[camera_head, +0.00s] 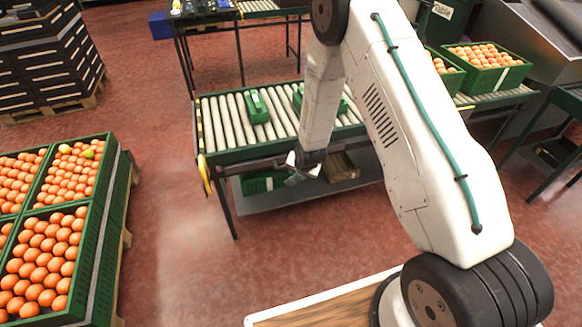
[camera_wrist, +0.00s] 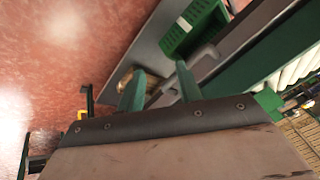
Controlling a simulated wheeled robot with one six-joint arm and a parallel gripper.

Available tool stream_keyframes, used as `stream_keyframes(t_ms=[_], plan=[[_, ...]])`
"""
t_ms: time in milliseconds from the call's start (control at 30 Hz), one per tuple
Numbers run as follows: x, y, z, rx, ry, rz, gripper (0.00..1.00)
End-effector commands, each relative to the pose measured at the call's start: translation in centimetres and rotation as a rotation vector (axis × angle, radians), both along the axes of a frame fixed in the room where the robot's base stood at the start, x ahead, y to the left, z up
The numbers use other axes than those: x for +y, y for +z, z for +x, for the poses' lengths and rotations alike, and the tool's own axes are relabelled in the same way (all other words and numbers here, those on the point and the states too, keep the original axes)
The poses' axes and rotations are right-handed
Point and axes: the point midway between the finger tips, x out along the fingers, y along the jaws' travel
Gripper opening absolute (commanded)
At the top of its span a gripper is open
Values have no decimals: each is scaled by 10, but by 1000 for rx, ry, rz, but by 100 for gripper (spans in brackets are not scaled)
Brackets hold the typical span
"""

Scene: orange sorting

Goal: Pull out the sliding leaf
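The roller table (camera_head: 225,156) has a green frame and pale rollers. A dark bar (camera_head: 262,165) runs along its front, below the rollers. I cannot clearly pick out the sliding leaf or tell its edge from this bar. My gripper (camera_head: 306,166) is low at the table's front side, close to the bar. In the wrist view, my gripper's two green fingers (camera_wrist: 162,68) stand apart with nothing visible held between them. A grey-brown rail (camera_wrist: 232,42) passes beside the right finger. Whether a finger touches it I cannot tell.
Green trays (camera_head: 257,106) stand on the rollers. A grey lower shelf (camera_head: 300,198) holds a green crate (camera_head: 264,182) and a brown box (camera_head: 341,167). Orange crates (camera_head: 98,215) stand at the left. The red floor (camera_head: 185,240) before the table is clear.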

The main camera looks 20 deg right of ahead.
Motion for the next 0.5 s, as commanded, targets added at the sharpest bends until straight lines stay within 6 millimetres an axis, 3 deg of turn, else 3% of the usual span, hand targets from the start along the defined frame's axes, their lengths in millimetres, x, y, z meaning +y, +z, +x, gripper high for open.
stream_keyframes(t_ms=[33, 200, 367, 500], plan=[[1, -33, -3, -16, -28, 12, 35], [1, -105, 17, -271, -194, 125, 35], [1, -125, 37, -624, -349, 331, 35], [0, -120, 34, -892, -425, 541, 35]])
